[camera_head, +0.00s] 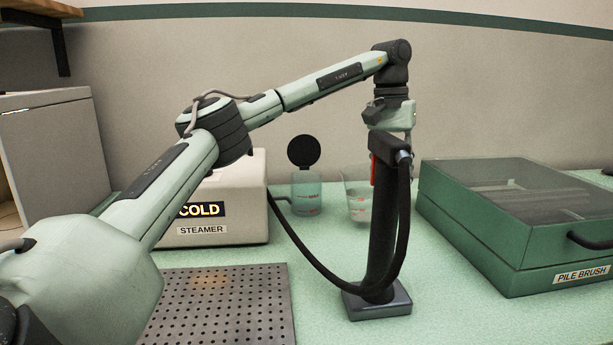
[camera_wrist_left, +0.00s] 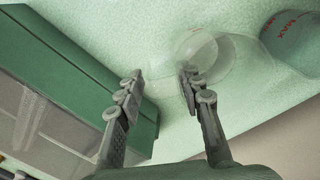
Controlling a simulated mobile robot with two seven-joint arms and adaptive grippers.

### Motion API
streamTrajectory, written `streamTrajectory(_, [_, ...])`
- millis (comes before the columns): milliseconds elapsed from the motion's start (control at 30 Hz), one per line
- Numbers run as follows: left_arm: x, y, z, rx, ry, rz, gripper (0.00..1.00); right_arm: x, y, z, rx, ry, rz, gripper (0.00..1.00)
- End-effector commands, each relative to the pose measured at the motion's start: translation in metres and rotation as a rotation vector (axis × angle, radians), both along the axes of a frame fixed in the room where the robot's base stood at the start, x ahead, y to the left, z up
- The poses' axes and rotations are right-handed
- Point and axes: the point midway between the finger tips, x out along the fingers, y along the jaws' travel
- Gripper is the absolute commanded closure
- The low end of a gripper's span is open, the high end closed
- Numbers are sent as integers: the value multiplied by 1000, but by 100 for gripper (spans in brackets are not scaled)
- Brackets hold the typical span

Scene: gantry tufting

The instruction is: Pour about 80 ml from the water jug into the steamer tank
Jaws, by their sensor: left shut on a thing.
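The water jug (camera_head: 356,208) is a clear beaker with red marks, right of the steamer tank in the head view. It also shows in the wrist view as a clear round shape (camera_wrist_left: 218,58) beside one finger. My left gripper (camera_wrist_left: 160,88) is shut on the jug, seemingly at its clear handle; the grip itself is hard to see. In the head view the fingers are mostly hidden behind the steamer wand. The steamer tank (camera_head: 306,198) is clear with a red MAX mark and holds bluish water; its round black lid (camera_head: 304,151) stands up. My right gripper is not in view.
The steamer (camera_head: 240,215), marked COLD, stands left of the tank. The black wand (camera_head: 384,225) with its hose stands upright in front of the jug. A green pile brush case (camera_head: 480,245) is at right. A perforated plate (camera_head: 225,305) lies in front.

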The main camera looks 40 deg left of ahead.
Motion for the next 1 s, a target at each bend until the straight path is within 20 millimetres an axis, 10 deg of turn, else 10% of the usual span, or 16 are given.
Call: streamTrajectory(1000, [-19, 67, 74, -567, -166, 2, 100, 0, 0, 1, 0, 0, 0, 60])
